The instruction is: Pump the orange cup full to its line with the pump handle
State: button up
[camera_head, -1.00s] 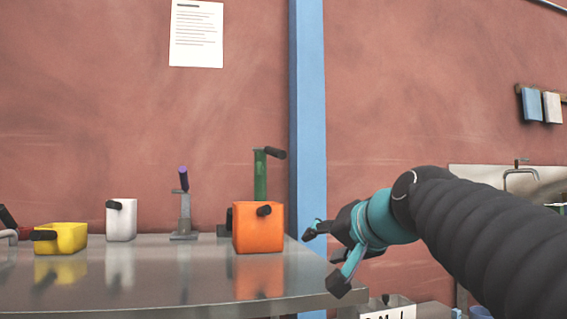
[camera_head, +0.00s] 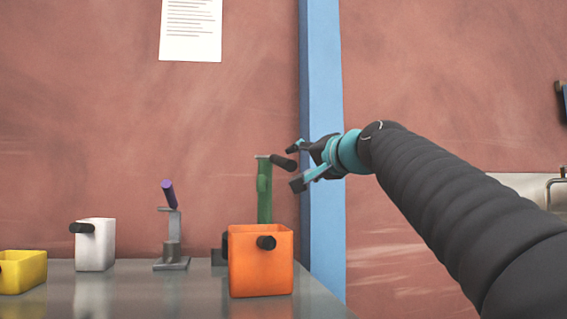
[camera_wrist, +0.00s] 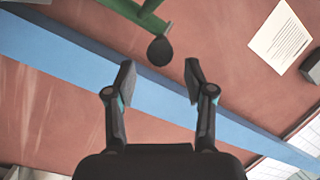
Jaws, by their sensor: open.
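The orange cup (camera_head: 261,275) stands upright on the metal table, its black handle facing me. Behind it rises a green pump (camera_head: 265,200) with a black pump handle (camera_head: 283,162) at its top, pointing right. My gripper (camera_head: 293,166) is open and empty, its fingertips close to the right end of that handle in the head view. In the wrist view, my gripper (camera_wrist: 160,75) has its fingers spread, and the black handle end (camera_wrist: 160,51) shows just beyond them, with the green pump arm (camera_wrist: 135,12) above. I cannot see the cup's line or its fill level.
A grey pump with a purple handle (camera_head: 168,194), a white cup (camera_head: 95,245) and a yellow cup (camera_head: 22,272) stand to the left on the table (camera_head: 130,295). A blue post (camera_head: 323,230) runs up the wall behind my gripper.

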aim_at(278, 165)
jog(key=p+x, duration=0.2)
jog(key=x, duration=0.7)
jog(key=shift+a, duration=0.1)
grip_shut()
